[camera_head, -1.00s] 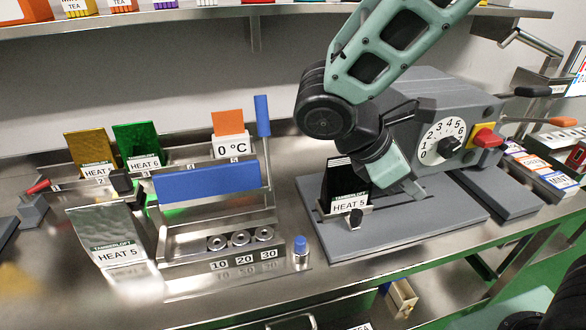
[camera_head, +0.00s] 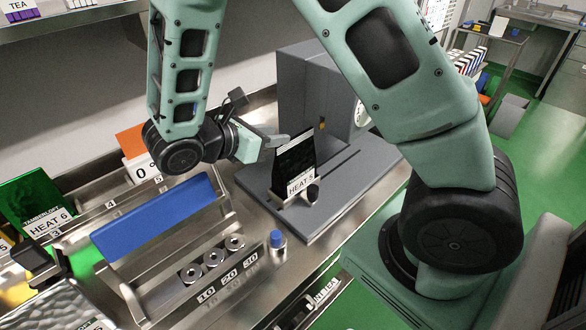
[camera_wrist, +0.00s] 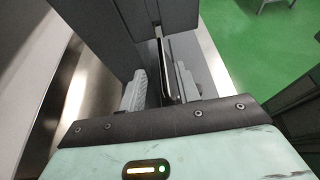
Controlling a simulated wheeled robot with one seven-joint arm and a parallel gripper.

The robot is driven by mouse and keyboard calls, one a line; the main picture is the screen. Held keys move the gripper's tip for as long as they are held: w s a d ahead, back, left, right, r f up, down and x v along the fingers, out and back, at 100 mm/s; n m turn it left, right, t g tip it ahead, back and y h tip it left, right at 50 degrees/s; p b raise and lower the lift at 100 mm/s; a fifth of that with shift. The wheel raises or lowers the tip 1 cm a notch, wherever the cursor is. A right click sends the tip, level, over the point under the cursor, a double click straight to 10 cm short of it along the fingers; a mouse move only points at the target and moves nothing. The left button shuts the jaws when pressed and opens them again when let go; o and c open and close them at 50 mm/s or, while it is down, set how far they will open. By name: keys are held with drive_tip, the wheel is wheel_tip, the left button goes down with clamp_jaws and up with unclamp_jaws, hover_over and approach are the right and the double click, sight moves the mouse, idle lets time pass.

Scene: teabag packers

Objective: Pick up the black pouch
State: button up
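The black pouch (camera_head: 294,158) stands upright in a small metal holder on the grey machine base, with a white "HEAT 5" label at its foot. My gripper (camera_head: 275,142) is at the pouch's upper left edge in the head view. In the wrist view my gripper (camera_wrist: 162,88) is open, with one finger on each side of a thin upright edge that looks like the pouch (camera_wrist: 165,72) seen end-on. Gaps show between it and both fingers. The far finger is partly hidden in the head view.
The grey sealing machine (camera_head: 305,90) rises right behind the pouch. A metal rack with a blue bar (camera_head: 155,215), weights (camera_head: 213,257) and a blue-capped vial (camera_head: 277,240) stand to the left and front. A green pouch (camera_head: 35,200) is at far left.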

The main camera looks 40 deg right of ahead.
sight(296, 136)
drive_tip(key=p+x, duration=0.1)
drive_tip(key=x, duration=0.5)
drive_tip(key=shift+d+f+p, duration=0.15)
drive_tip(key=shift+d+p, duration=0.2)
drive_tip(key=shift+p, duration=0.05)
drive_tip(key=shift+d+f, duration=0.25)
drive_tip(key=shift+d, duration=0.2)
clamp_jaws()
